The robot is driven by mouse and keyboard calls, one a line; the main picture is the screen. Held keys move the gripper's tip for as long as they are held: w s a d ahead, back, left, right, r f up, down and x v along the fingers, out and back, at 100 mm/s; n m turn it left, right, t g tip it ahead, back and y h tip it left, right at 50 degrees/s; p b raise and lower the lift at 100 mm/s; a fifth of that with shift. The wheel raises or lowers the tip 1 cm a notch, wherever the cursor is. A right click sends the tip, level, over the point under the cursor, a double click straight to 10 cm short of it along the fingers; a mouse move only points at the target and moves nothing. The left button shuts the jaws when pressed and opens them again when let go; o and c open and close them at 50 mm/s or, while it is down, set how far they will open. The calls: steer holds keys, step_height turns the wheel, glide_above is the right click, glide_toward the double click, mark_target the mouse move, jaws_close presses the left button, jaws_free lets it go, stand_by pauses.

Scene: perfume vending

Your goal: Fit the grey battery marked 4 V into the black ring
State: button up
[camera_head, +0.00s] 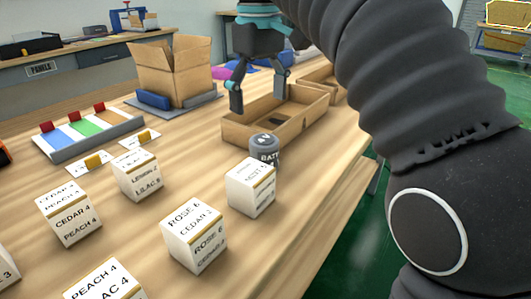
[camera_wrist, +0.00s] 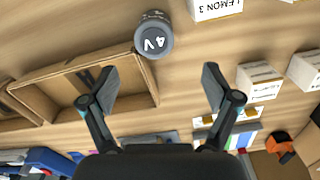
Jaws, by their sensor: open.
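The grey battery (camera_head: 264,148) stands upright on the wooden table, between the front of a cardboard tray and a white box. Its top marking, 4 V, shows in the wrist view, where the battery (camera_wrist: 154,36) is at the top, beyond the fingertips. My gripper (camera_head: 259,98) is above the tray, behind the battery in the head view. The two fingers (camera_wrist: 159,75) are wide apart with nothing between them. I cannot make out the black ring in either view.
The open cardboard tray (camera_head: 237,136) holds a small dark patch I cannot identify. White labelled boxes, one close to the battery (camera_head: 251,188), stand in front and left. A tall carton (camera_head: 172,72) and a colour-striped rack (camera_head: 90,140) stand behind. The table's right edge is near.

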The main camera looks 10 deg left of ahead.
mark_target(260, 139)
step_height(260, 139, down, 7)
steer(key=shift+r+b, duration=0.15)
steer(key=shift+b, duration=0.45)
steer(key=shift+w+d+f+b, duration=0.1)
steer(key=shift+f+b, duration=0.1)
steer(key=shift+f, duration=0.7)
steer(key=shift+w+d+f+b, duration=0.1)
steer(key=shift+d+f+b, duration=0.05)
steer(key=shift+f, duration=0.7)
steer(key=shift+d+f+b, duration=0.1)
steer(key=shift+f+b, duration=0.1)
steer(key=shift+f, duration=0.7)
jaws_close()
steer(key=shift+r, duration=0.15)
